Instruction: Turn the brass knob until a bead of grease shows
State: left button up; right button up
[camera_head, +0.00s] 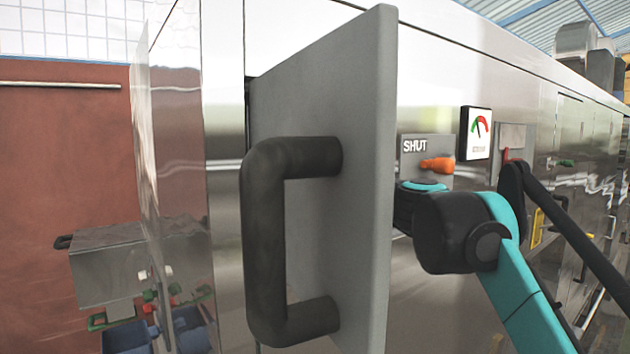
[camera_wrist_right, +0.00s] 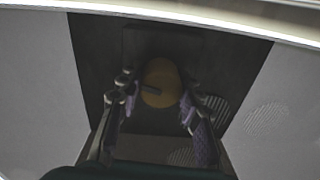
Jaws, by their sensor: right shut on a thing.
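The brass knob (camera_wrist_right: 165,76) is a dim yellow-brown disc with a dark mark on it, in the middle of the right wrist view. It sits in a dark recess. My right gripper (camera_wrist_right: 158,98) is shut on it, one purple-padded finger on each side. In the head view my right arm comes in from the right, and its hand is hidden behind the grey panel (camera_head: 376,180), as is the knob. I see no bead of grease, and the dark recess makes detail hard to tell. My left gripper is in neither view.
The grey panel stands out from the steel machine and carries a large dark handle (camera_head: 262,240). Behind my arm are a SHUT plate (camera_head: 414,147), an orange lever (camera_head: 437,165) and a dial gauge (camera_head: 477,140). A steel box (camera_head: 108,265) is at the lower left.

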jog(key=m+p, duration=0.1)
jog(key=m, duration=0.2)
jog(key=shift+r, duration=0.1)
jog(key=m+p, duration=0.1)
jog(key=m, duration=0.6)
jog(key=shift+m, duration=0.4)
jog(key=shift+m+p, duration=0.5)
jog(key=shift+m, duration=1.4)
jog(key=shift+w, duration=0.1)
jog(key=o, duration=1.2)
jog(key=shift+c, duration=0.2)
jog(key=shift+w+a+f, duration=0.2)
jog(key=shift+w+a, duration=0.05)
jog(key=shift+a, duration=0.05)
jog(key=v, duration=1.2)
jog(key=shift+f, duration=0.15)
